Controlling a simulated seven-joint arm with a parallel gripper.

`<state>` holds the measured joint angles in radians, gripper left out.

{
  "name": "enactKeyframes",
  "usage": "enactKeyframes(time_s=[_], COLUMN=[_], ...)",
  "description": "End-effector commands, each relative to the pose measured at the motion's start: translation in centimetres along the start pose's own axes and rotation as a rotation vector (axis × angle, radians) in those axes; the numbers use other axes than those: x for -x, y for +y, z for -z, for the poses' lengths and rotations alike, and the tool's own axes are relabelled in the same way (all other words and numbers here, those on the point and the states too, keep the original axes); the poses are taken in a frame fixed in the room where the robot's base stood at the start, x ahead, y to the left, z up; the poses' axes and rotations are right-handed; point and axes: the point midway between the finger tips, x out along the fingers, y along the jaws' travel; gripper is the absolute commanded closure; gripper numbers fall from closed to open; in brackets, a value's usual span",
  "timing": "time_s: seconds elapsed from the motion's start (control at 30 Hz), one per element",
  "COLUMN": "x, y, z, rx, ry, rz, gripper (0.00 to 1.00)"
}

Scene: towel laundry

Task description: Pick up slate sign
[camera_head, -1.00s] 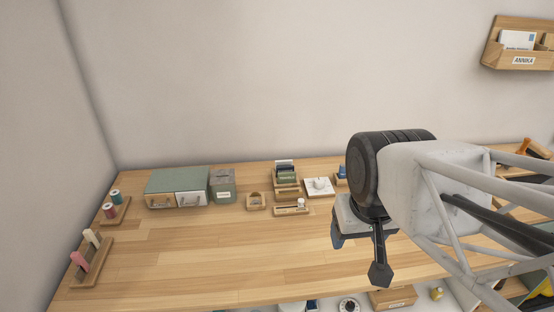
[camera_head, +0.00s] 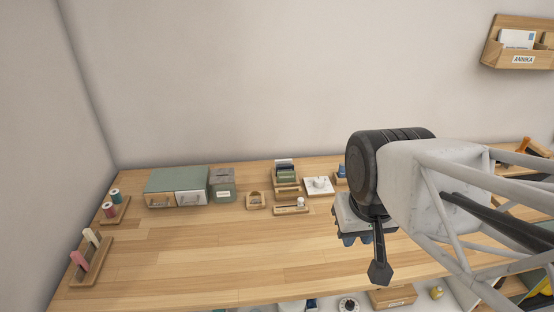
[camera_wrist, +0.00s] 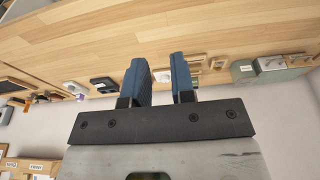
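I cannot surely pick out the slate sign in either view. A dark flat panel with a wooden edge (camera_wrist: 12,84) lies at the far left of the wrist view; it could be the sign, but it is too small to tell. My gripper (camera_wrist: 158,65) shows two blue fingers with a narrow gap between them and nothing in the gap. In the head view my gripper (camera_head: 358,239) hangs above the right-middle of the wooden table, partly hidden by my arm. It is well apart from the dark panel.
The wooden table (camera_head: 210,250) has wide free room at its middle and left. A green-topped drawer box (camera_head: 176,180), a grey-green tin (camera_head: 222,186) and small wooden holders stand along the back. Spool and peg trays are at left. A wall rack (camera_head: 520,60) hangs at upper right.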

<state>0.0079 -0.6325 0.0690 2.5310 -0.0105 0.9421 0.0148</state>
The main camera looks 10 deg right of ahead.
Motion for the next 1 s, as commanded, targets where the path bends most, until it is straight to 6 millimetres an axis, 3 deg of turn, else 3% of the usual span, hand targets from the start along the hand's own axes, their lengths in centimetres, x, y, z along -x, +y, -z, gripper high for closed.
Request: enactKeyframes(time_s=[0.17, 0.37, 0.67, 1.0], x=[0.1, -0.1, -0.8, -3.4], y=[-0.1, -0.3, -1.0, -2.1], z=[1.0, 4.0, 11.0, 19.0], rx=[0.035, 0.145, 0.404, 0.707], ry=[-0.006, -0.024, -0.06, -0.1], rz=[0.001, 0.004, 0.018, 0.045], gripper=[0.77, 0.77, 0.77, 0.77])
